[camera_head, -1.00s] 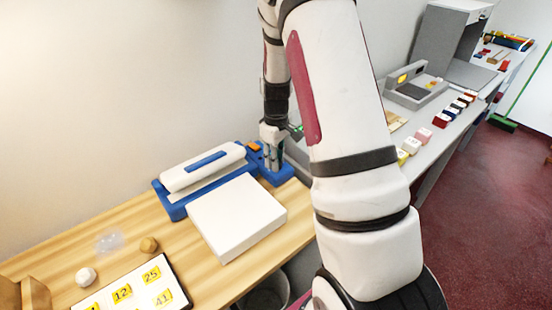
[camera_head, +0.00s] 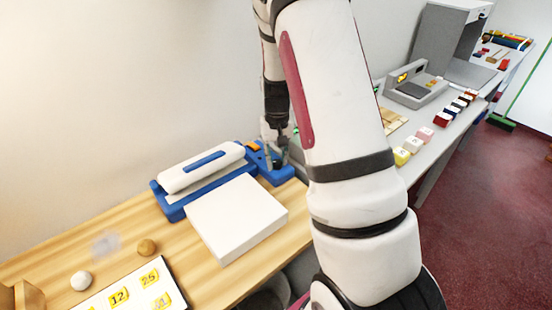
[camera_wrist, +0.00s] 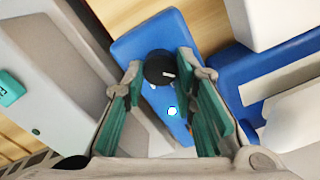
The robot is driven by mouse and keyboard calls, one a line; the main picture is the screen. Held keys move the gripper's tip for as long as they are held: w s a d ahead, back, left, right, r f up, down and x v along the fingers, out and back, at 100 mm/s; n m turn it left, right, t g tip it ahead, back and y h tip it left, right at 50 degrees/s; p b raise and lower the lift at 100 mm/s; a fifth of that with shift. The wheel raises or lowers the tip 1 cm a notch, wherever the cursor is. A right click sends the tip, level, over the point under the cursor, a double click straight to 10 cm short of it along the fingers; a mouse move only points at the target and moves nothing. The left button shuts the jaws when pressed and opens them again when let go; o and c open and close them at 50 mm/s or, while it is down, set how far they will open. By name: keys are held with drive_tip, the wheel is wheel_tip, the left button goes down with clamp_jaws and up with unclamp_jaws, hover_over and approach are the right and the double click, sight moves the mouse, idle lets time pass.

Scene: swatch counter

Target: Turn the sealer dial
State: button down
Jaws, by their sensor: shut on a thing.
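The sealer (camera_head: 166,206) is a blue machine with a white top bar on the wooden counter. Its blue right end carries a small orange part (camera_head: 252,145). In the wrist view, the dial (camera_wrist: 160,68) is a round black knob with a white mark, on the blue housing (camera_wrist: 140,45). My gripper (camera_wrist: 162,70) is shut on the dial, one fingertip at each side of it. In the head view, my gripper (camera_head: 276,150) is over the sealer's right end, and the dial is hidden there.
A white slab (camera_head: 240,215) lies in front of the sealer. A board with yellow number tags (camera_head: 118,297), a white ball (camera_head: 81,281) and a brown ball (camera_head: 147,247) are at the left. A grey device (camera_head: 415,92) stands on the counter beyond my arm.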

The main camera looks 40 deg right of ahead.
sight(277, 161)
drive_tip(key=m, duration=0.4)
drive_tip(key=shift+m, duration=0.3)
drive_tip(key=m, duration=0.4)
idle(0.3)
drive_tip(key=c, duration=1.3)
unclamp_jaws()
wheel_tip(277, 161, up, 12)
